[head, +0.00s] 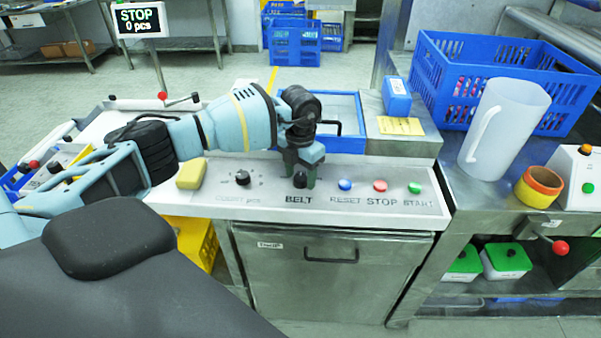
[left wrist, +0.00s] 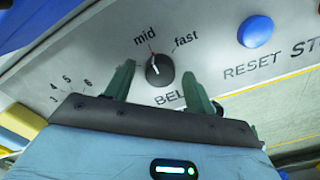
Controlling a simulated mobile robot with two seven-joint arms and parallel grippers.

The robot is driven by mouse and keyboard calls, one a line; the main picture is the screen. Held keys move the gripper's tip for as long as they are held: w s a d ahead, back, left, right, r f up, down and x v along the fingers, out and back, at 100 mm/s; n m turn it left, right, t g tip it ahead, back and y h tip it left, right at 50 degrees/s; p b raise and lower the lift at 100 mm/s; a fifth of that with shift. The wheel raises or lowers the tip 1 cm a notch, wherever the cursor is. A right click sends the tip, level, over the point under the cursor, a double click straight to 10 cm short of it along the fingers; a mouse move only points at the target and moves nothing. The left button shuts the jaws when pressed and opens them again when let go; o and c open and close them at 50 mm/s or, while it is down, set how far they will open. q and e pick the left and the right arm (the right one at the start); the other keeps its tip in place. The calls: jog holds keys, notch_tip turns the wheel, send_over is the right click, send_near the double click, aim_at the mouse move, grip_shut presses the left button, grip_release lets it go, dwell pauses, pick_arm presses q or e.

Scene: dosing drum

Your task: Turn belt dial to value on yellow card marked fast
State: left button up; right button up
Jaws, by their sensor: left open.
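The belt dial (head: 300,180) is a black knob above the word BELT on the light front panel. In the left wrist view the dial (left wrist: 160,71) has a pale pointer directed at a red mark by "mid"; "fast" is printed to its right. My left gripper (head: 301,176) points down at the dial. Its two green fingers are open, one on each side of the knob in the left wrist view (left wrist: 158,76); I cannot tell whether they touch it. A yellow card (head: 400,126) lies on the metal top behind the panel; its writing is too small to read. My right gripper is not in view.
On the panel, a second black knob (head: 242,177) and a yellow block (head: 191,174) are left of the dial. Blue (head: 345,184), red (head: 380,186) and green (head: 414,188) buttons are to its right. A white jug (head: 506,130) and blue crate (head: 430,75) stand at right. A sign (head: 139,19) reads STOP, 0 pcs.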

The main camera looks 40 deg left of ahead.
pick_arm(q)
jog(key=shift+c, duration=0.2)
jog(key=c, duration=0.9)
jog(key=shift+m, duration=0.3)
jog(key=m, duration=0.2)
jog(key=shift+m, duration=0.4)
jog(key=m, duration=0.3)
jog(key=shift+m, duration=0.3)
jog(key=m, duration=0.4)
jog(key=shift+b, duration=0.4)
jog(key=shift+m, duration=0.4)
